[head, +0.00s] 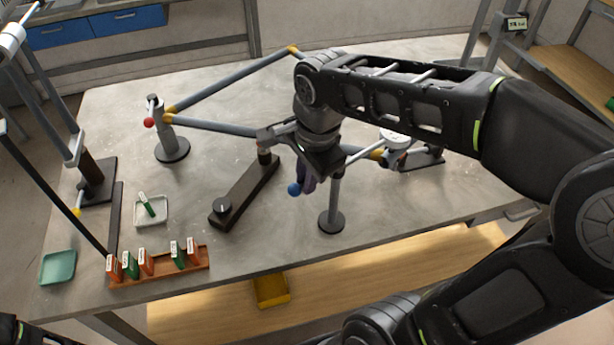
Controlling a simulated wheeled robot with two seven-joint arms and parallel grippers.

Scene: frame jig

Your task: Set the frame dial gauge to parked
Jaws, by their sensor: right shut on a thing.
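The dial gauge (395,138) has a white round face and sits at the right of the tubular bike-like frame (215,127), by a dark base (424,160). My right forearm and gripper partly cover this area. My right gripper (307,180) points down at the table's middle, left of the gauge and apart from it. Its fingers are shut at the blue knob (294,189) by the front support post (333,200); the exact grip is partly hidden. My left gripper does not show.
A dark bar (243,195) with a small knob lies left of the post. A left post (167,135) has a red knob (149,122). An orange rack (165,276) of red and green blocks, a white tray (151,212) and a green tray (57,268) stand front left.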

